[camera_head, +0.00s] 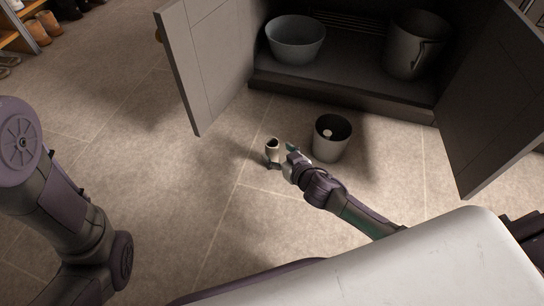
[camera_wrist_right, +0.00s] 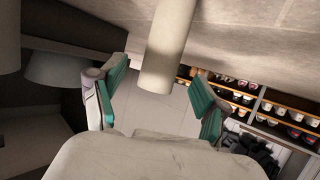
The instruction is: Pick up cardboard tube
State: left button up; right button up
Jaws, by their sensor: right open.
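The cardboard tube (camera_head: 272,146) is a pale, short cylinder with a dark open top, standing on the tiled floor left of the bin. My right gripper (camera_head: 281,157) is low beside it, with its fingers reaching toward the tube. In the right wrist view the tube (camera_wrist_right: 168,45) extends into the gap between the teal-padded fingers of the open right gripper (camera_wrist_right: 160,90). Room shows on both sides of it, and I cannot tell whether either pad touches. My left arm is at the left of the head view; its gripper is out of frame.
A pale bin (camera_head: 331,150) with something white inside stands just right of the gripper. Behind is an open cabinet with a bowl (camera_head: 294,42) and a bucket (camera_head: 408,55); its left door (camera_head: 215,65) juts out. Floor to the left is clear. Boots (camera_head: 38,32) are far left.

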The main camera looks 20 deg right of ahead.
aim_at(276, 152)
jog(key=b+x, duration=0.2)
jog(key=x, duration=0.1)
jog(key=shift+w+a+f+b, duration=0.1)
jog(key=shift+w+f+b, duration=0.1)
jog(key=shift+f+b, duration=0.2)
jog(key=shift+w+r, duration=0.1)
jog(key=shift+w, duration=0.2)
jog(key=c, duration=0.9)
